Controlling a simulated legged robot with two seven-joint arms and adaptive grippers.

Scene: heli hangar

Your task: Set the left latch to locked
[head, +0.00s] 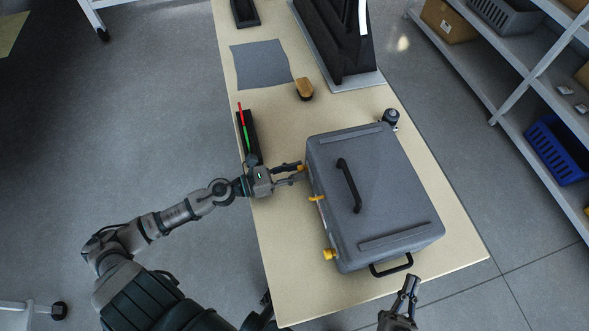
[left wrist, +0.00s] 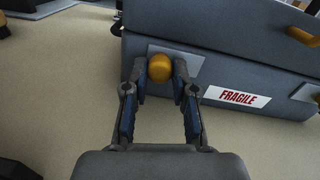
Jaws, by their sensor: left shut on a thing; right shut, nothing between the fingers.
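A grey case (head: 370,190) with a black top handle stands on the table, lid shut. On its left side, the far latch is mostly hidden behind my left gripper (head: 302,172). In the left wrist view this latch shows as a round orange knob (left wrist: 160,67) on a grey plate, with the fingers of my left gripper (left wrist: 160,75) shut around it. A second orange latch (head: 329,254) sits at the near end of the same side. An orange tab (head: 317,198) is between them. My right gripper (head: 413,283) is shut and empty, beyond the near right table edge.
The table (head: 284,270) has bare room along its left and near edges. A tray with red and green tools (head: 246,130), a brush (head: 304,89), a grey mat (head: 262,63) and a black stand (head: 335,40) lie farther back. Shelves (head: 500,80) stand at the right.

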